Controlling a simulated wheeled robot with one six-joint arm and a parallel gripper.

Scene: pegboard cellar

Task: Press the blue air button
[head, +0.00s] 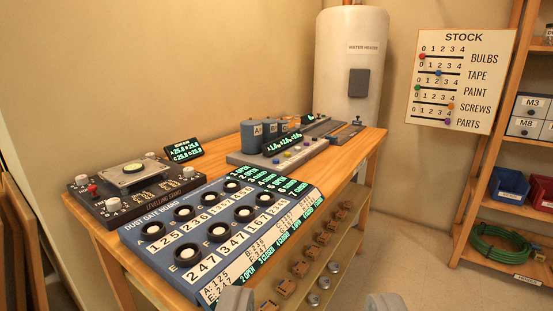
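A grey panel (240,158) with blue cylinders (252,136), a small lit display (282,142) and a row of small coloured buttons stands on the wooden workbench, in the middle of the head view. One button in the row, at its near left end, looks blue (276,161); it is small, and any label that says air is too small to read. My gripper (310,302) shows only as two grey fingertips at the bottom edge, wide apart with nothing between them. It is in front of the bench, well short of the panel.
The dust gate board (128,236) with black round knobs lies on the near part of the bench (160,283). A levelling device (90,206) is at left. A lower shelf (333,252) holds several small parts. A water heater (340,60) stands behind; shelving (468,222) is at right. Floor between is clear.

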